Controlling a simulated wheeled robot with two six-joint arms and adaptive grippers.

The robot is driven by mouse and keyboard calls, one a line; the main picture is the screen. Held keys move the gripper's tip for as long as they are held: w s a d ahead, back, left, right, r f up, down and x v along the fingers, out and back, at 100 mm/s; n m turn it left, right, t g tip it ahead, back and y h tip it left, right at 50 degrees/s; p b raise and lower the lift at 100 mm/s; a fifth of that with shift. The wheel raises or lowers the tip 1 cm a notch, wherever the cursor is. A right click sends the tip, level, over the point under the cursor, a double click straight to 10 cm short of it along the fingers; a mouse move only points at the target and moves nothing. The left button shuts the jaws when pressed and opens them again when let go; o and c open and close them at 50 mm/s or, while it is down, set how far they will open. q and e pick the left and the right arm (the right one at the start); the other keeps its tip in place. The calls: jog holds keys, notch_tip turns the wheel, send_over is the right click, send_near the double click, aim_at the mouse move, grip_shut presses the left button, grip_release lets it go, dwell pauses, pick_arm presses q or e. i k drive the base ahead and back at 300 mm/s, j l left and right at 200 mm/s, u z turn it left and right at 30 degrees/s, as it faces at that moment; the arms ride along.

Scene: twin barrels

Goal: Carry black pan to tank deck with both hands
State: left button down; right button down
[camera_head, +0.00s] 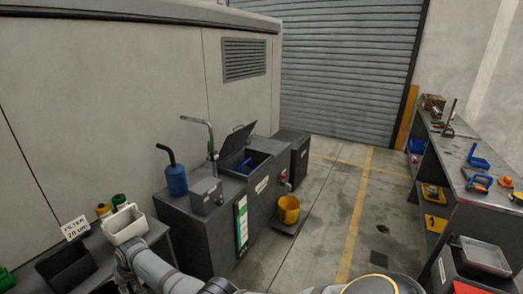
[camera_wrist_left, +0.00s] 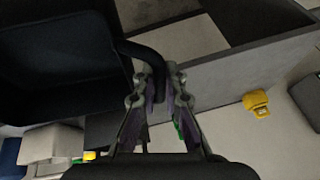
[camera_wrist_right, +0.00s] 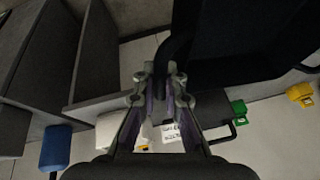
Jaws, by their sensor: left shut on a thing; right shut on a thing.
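The black pan (camera_head: 68,266) shows at the lower left of the head view. Its dark body fills the upper left of the left wrist view (camera_wrist_left: 60,60) and the upper right of the right wrist view (camera_wrist_right: 245,45). My left gripper (camera_wrist_left: 159,72) is shut on one looped handle of the pan. My right gripper (camera_wrist_right: 160,75) is shut on the handle at the other side. I cannot tell which surface is the tank deck.
A white container (camera_head: 124,224), a filter sign (camera_head: 75,228) and green-and-yellow bottles (camera_head: 103,211) stand just behind the pan. To the right is a dark cabinet (camera_head: 185,232) with a blue jug (camera_head: 175,178) and a lidded sink. A yellow bucket (camera_head: 289,208) is beyond; the middle floor is open.

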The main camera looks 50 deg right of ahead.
aim_at(268, 149)
jog(key=z, duration=1.9)
jog(key=i+l+z, duration=0.1)
jog(key=i+z, duration=0.5)
jog(key=i, duration=0.8)
jog(key=i+j+z, duration=0.1)
jog(key=i, duration=0.8)
jog(key=i+l, duration=0.15)
jog(key=i, duration=1.55)
jog(key=i+j+u, duration=0.15)
jog(key=i+u, duration=0.2)
jog(key=i, duration=0.45)
jog(key=i+l+u, duration=0.1)
jog(key=i+u, duration=0.25)
jog(key=i, duration=0.5)
jog(key=u, duration=2.3)
